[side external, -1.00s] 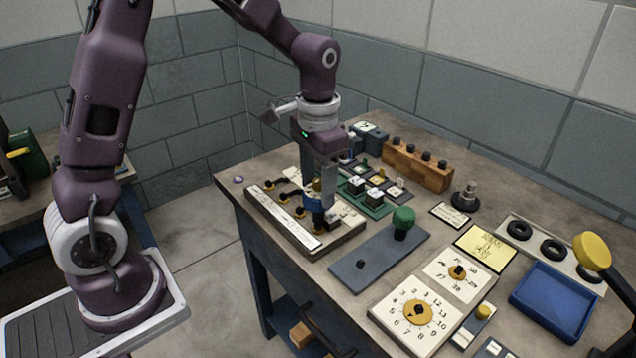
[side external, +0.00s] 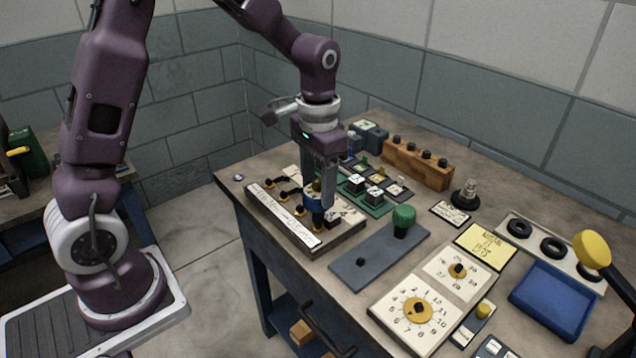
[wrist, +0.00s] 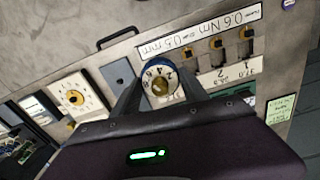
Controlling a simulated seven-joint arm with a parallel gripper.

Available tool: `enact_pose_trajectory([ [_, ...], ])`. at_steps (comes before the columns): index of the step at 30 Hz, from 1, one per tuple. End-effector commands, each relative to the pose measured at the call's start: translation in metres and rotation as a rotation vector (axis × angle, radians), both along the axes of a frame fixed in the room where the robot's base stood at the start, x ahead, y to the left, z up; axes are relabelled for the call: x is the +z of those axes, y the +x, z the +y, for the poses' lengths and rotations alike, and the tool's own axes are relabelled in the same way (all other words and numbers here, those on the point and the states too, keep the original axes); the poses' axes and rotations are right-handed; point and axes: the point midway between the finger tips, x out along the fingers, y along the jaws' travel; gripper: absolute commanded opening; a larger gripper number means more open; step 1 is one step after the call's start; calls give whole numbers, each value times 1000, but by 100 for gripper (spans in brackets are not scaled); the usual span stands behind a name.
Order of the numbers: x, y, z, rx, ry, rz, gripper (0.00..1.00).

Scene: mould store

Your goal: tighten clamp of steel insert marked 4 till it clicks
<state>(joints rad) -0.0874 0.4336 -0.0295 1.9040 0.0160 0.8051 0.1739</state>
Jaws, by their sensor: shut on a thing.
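My gripper (side external: 318,198) is shut on an upright driver-like tool (side external: 311,197) with a blue collar. In the wrist view the tool (wrist: 160,82) shows a white numbered ring and a brass-coloured top between my fingers. The tool stands over the front end of the insert board (side external: 345,244), at the last clamp of the row; its tip's seating is too small to tell. Other clamps with black levers and brass-coloured parts (side external: 269,184) line the board. The wrist view shows marks 1 and 2 by two clamps (wrist: 217,50); the mark 4 is not clearly readable.
A grey plate with a green knob (side external: 404,216) and a numbered dial panel (side external: 418,310) lie to the right. A green tray (side external: 378,210) of small blocks and a wooden rack (side external: 417,166) stand behind.

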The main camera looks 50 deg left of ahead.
Motion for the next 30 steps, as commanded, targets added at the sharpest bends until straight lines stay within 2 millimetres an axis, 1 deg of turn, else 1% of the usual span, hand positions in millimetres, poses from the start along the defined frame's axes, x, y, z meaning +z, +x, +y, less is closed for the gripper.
enact_pose_trajectory([
  [13, -1, 0, 0, 0, 0, 0, 10],
  [30, -12, 0, 0, 0, 0, 0, 10],
])
